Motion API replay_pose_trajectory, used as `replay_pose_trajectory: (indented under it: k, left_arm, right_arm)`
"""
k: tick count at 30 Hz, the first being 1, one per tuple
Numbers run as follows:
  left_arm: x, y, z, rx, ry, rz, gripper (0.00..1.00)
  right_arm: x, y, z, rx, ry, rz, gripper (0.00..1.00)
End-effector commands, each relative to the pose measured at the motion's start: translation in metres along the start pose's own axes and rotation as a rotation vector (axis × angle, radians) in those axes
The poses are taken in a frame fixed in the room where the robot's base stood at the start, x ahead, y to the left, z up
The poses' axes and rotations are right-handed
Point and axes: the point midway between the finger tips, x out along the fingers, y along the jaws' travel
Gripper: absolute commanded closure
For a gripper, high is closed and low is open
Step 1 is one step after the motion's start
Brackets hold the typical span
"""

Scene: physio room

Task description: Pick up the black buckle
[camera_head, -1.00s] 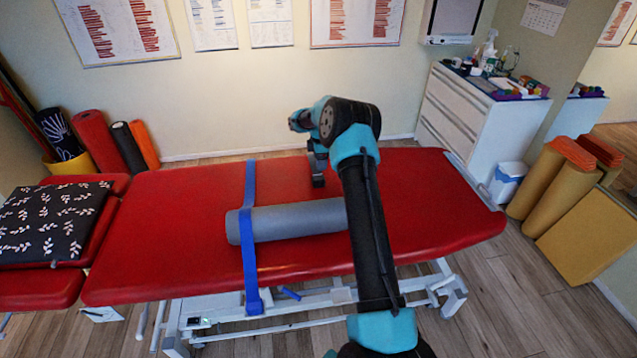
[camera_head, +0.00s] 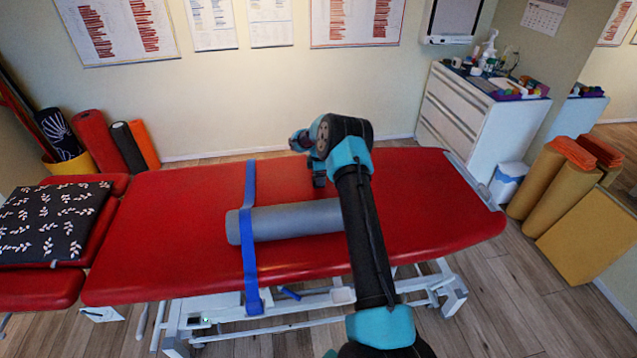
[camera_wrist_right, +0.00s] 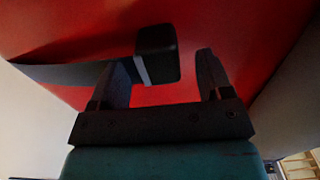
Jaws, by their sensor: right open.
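The black buckle (camera_wrist_right: 157,54) shows in the right wrist view, at the end of a dark strap (camera_wrist_right: 75,75) that comes in from the left. My right gripper (camera_wrist_right: 165,72) is open, and the buckle appears in the gap between its two fingers, closer to the left one. I cannot tell how deep between them it sits. In the head view my right gripper (camera_head: 319,178) is low over the far part of the red treatment table (camera_head: 190,215); the buckle cannot be made out there. My left gripper is not in view.
A grey roller (camera_head: 295,220) lies on the table, with a blue strap (camera_head: 249,215) across it. A black patterned cushion (camera_head: 50,222) is at the left. A white drawer cabinet (camera_head: 475,125) stands behind right. The table's left-centre is clear.

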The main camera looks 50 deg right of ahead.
Motion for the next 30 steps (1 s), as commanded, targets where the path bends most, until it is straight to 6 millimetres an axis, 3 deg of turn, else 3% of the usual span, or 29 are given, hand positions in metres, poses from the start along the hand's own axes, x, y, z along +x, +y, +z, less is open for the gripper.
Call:
replay_pose_trajectory:
  k: [3,8,23,30]
  left_arm:
    - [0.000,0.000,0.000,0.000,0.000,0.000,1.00]
    - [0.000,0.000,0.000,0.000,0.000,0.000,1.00]
    - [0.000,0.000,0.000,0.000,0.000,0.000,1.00]
    - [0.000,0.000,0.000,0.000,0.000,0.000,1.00]
  right_arm:
    - [0.018,0.000,-0.002,0.000,-0.001,-0.002,0.28]
    - [0.032,0.001,-0.001,0.001,-0.001,0.001,0.28]
    - [0.033,0.001,-0.002,0.001,0.000,0.000,0.28]
    - [0.033,0.001,-0.002,0.001,0.000,0.000,0.51]
